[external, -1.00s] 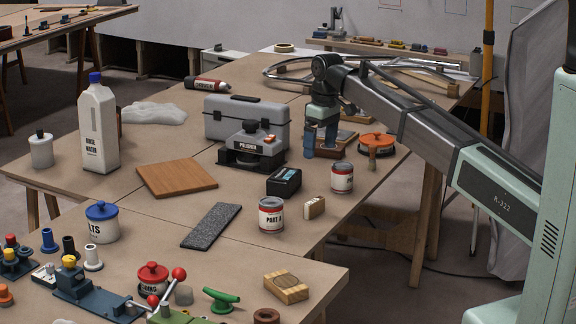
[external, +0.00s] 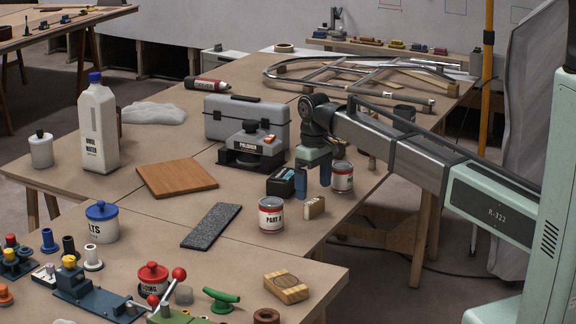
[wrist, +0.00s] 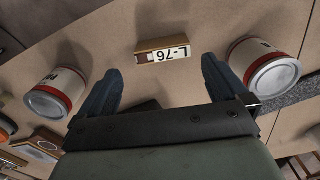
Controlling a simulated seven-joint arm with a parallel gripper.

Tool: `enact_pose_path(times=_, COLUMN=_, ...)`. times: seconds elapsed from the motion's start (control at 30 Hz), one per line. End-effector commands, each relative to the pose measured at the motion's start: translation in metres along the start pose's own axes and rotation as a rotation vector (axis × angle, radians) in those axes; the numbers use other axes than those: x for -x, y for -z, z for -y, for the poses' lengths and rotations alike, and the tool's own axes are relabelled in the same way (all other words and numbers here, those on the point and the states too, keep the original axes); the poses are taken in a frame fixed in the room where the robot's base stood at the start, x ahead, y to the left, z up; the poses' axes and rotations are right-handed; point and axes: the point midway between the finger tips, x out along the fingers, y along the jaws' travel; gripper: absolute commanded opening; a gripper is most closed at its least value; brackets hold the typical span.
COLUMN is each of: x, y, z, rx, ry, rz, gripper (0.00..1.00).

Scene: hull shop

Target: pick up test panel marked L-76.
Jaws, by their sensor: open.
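The test panel marked L-76 is a small tan block with a white label. It stands on the table in the external view (external: 314,207), between two red-and-white cans. In the wrist view the L-76 panel (wrist: 165,51) shows ahead of my fingertips, roughly centred in the gap between them, and its label reads L-76. My gripper (external: 313,184) is open and empty, a little behind the panel in the external view. Its two blue fingers are spread wide in the wrist view (wrist: 163,74), and neither touches the panel.
The PART A can (external: 271,216) stands left of the panel and another can (external: 342,177) stands behind it to the right. A black box (external: 284,182) is close beside my gripper. A dark grey strip (external: 211,226) lies left. The table's right edge is near.

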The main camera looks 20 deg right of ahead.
Motion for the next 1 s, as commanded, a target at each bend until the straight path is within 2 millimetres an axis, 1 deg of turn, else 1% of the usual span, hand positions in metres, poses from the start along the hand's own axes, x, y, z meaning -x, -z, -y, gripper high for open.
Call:
enact_pose_path(times=0.17, x=-0.010, y=-0.001, z=0.002, rx=0.000, ry=0.001, rz=0.001, gripper=1.00)
enact_pose_path(times=0.4, x=-0.040, y=-0.002, z=0.005, rx=0.000, ry=0.001, rz=0.002, gripper=1.00)
enact_pose_path(times=0.5, x=-0.049, y=-0.001, z=0.005, rx=0.000, ry=0.000, rz=0.000, gripper=1.00)
enact_pose_path(times=0.6, x=-0.052, y=-0.001, z=0.005, rx=0.000, ry=0.000, rz=0.000, gripper=1.00)
enact_pose_path(times=0.77, x=-0.052, y=-0.001, z=0.005, rx=0.000, ry=0.000, rz=0.000, gripper=1.00)
enact_pose_path(times=1.0, x=-0.052, y=-0.001, z=0.005, rx=0.000, ry=0.000, rz=0.000, gripper=0.77)
